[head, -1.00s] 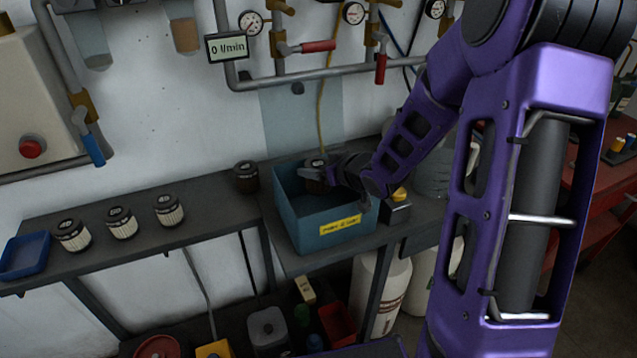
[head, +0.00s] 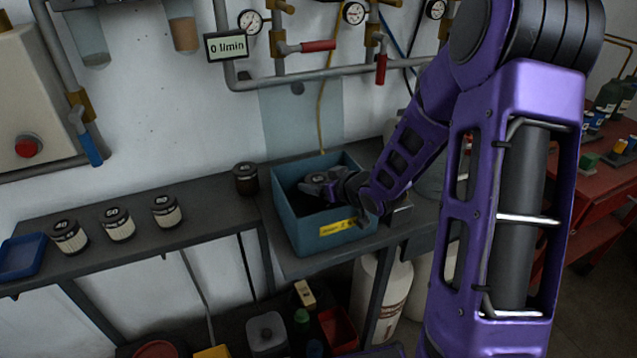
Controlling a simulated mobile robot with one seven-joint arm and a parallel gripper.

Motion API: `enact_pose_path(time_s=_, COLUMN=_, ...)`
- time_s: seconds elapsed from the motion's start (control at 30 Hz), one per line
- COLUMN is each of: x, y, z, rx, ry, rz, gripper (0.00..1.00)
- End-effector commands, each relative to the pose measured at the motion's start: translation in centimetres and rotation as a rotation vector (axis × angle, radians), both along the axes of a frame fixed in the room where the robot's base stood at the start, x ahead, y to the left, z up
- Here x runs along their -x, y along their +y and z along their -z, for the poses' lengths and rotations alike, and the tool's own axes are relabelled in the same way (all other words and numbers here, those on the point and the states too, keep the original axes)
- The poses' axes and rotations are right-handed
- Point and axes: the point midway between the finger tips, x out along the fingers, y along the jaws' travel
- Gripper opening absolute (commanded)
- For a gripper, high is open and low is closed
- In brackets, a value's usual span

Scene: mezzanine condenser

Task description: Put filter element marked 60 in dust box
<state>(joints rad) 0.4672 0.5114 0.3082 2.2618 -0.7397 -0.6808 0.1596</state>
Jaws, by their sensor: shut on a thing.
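The dust box (head: 303,236) is a blue open box with a yellow label on its front, standing on the dark bench. My gripper (head: 318,184) is down inside its opening, shut on a dark round-capped filter element (head: 313,179). The held element is low between the box walls; its mark is too small to read, and the gripper and front wall hide its lower part. I cannot tell whether it touches the box floor. Three pale-pleated filter elements (head: 69,238), (head: 118,225), (head: 166,212) stand upright on the left shelf. A dark filter element (head: 245,178) stands left of the box.
A blue tray (head: 22,256) lies at the shelf's left end. Pipes with gauges and valves (head: 315,47) run along the wall above. A dark block (head: 399,217) stands right of the box, partly behind my arm.

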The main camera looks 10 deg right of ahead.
Motion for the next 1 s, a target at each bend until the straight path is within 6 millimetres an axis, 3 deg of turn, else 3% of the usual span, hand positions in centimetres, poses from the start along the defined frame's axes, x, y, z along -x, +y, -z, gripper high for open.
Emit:
enact_pose_path(time_s=0.03, x=0.2, y=0.0, z=0.4, rx=-0.001, ry=0.010, rz=0.000, gripper=0.80)
enact_pose_path(time_s=0.17, x=0.3, y=0.0, z=0.5, rx=-0.001, ry=0.012, rz=0.001, gripper=1.00)
enact_pose_path(time_s=0.43, x=0.4, y=0.0, z=0.4, rx=-0.001, ry=0.016, rz=0.000, gripper=1.00)
enact_pose_path(time_s=0.6, x=0.6, y=-0.2, z=-1.3, rx=0.000, ry=0.013, rz=0.002, gripper=1.00)
enact_pose_path(time_s=1.0, x=7.7, y=-3.4, z=-5.6, rx=0.002, ry=0.007, rz=0.004, gripper=1.00)
